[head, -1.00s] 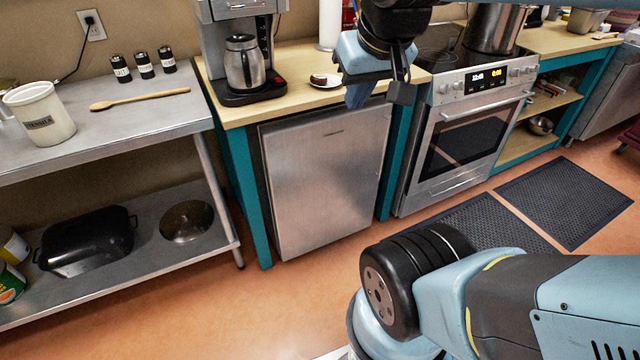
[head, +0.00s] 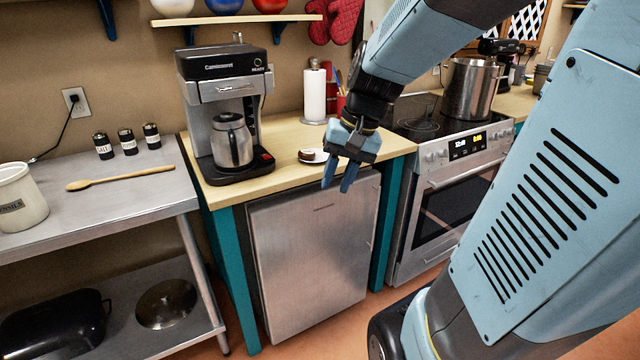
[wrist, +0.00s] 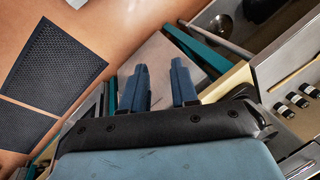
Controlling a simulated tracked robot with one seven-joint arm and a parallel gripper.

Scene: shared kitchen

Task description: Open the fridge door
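The fridge (head: 310,255) is a small grey steel unit under the wooden counter, between teal posts. Its door is shut, and a slim handle shows near its right edge. My gripper (head: 340,184) points down in front of the upper right part of the door, at about the counter's edge. Its two blue fingers are a little apart with nothing between them. In the wrist view my gripper (wrist: 160,85) has its fingers apart, with the grey fridge door (wrist: 165,60) beyond them. I cannot tell the exact gap to the door.
A coffee maker (head: 225,110), a small plate (head: 312,156) and a paper towel roll (head: 314,95) stand on the counter. The oven (head: 450,190) is right of the fridge. A steel table (head: 110,190) stands at left.

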